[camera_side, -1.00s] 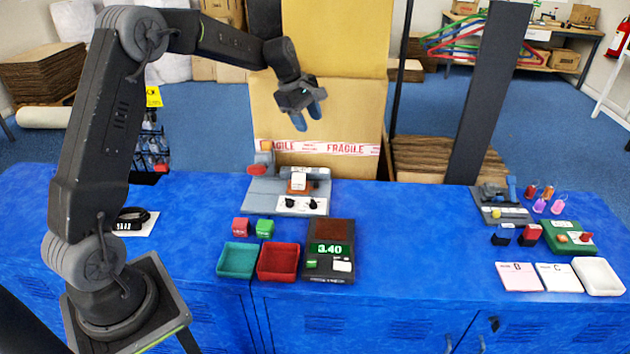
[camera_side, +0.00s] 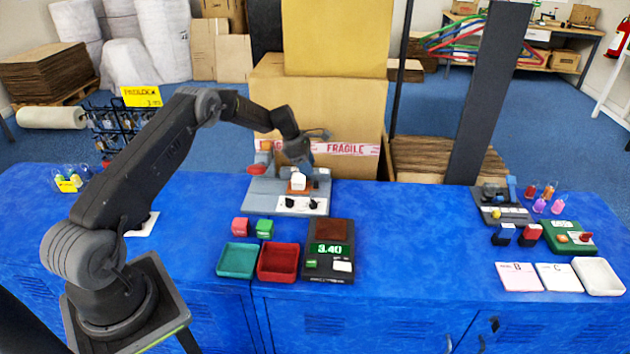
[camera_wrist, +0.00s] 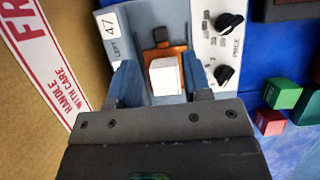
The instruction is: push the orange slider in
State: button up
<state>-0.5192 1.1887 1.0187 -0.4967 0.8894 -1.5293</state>
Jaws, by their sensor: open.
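The orange slider (camera_side: 296,190) is part of a grey device (camera_side: 262,193) on the blue table, with a white block (camera_side: 298,179) on or in front of it. In the wrist view the orange slider (camera_wrist: 163,53) shows behind the white block (camera_wrist: 165,76). My gripper (camera_side: 301,164) is above the back of the device, pointing down. In the wrist view its two blue fingers (camera_wrist: 160,84) are open, one on each side of the white block, with a gap on both sides. I cannot tell whether they touch the device.
The device has two black knobs (camera_wrist: 229,50) on a white panel. A red block (camera_side: 240,227), green block (camera_side: 265,228), teal tray (camera_side: 237,245), red tray (camera_side: 295,263) and scale (camera_side: 343,265) stand in front. A cardboard carton (camera_side: 350,110) is behind.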

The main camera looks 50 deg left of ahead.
aim_at(316, 182)
jog(key=x, duration=0.6)
jog(key=shift+d+f, duration=0.1)
jog(key=shift+f, duration=0.1)
grip_shut()
dwell(0.3)
